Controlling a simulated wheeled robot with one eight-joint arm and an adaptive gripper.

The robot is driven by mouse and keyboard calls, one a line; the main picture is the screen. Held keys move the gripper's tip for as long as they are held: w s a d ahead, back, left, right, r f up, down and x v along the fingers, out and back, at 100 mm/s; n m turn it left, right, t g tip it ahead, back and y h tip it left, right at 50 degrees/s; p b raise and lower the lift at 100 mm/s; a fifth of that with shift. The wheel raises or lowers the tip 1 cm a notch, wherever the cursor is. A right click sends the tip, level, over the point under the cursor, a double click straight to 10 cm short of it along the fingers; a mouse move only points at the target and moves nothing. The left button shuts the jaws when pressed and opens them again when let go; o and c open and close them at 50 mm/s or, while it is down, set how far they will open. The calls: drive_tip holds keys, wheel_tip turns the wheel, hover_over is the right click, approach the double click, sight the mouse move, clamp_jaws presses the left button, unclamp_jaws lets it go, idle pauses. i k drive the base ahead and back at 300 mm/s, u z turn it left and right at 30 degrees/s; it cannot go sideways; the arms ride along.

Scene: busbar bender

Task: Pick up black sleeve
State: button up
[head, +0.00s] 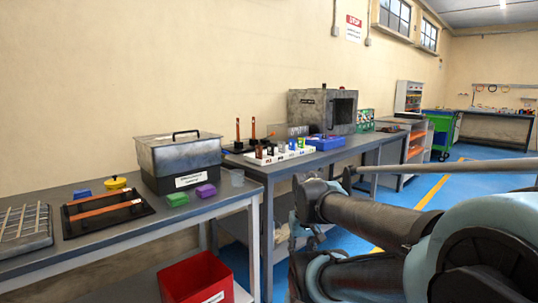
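I cannot pick out the black sleeve with certainty. A white rack (281,158) on the farther bench holds several small upright pieces, some dark, some blue, green or orange. They are too small to tell which is a sleeve. My arm fills the lower right of the head view. A small grey part at the arm's far end, which looks like my gripper (297,229), shows in front of the benches, low and to the right of the rack. Its fingers are mostly hidden behind my arm links, and nothing held is visible.
The near bench (228,200) carries a grey lidded box (180,160), green and purple blocks, and a black board with orange bars (105,207). A red bin (197,279) stands below. A blue bin (325,143) and a grey machine (310,108) stand beyond the rack.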

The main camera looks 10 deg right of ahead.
sight(270, 146)
drive_tip(key=u, duration=0.05)
drive_tip(key=i, duration=1)
drive_tip(key=z, duration=0.05)
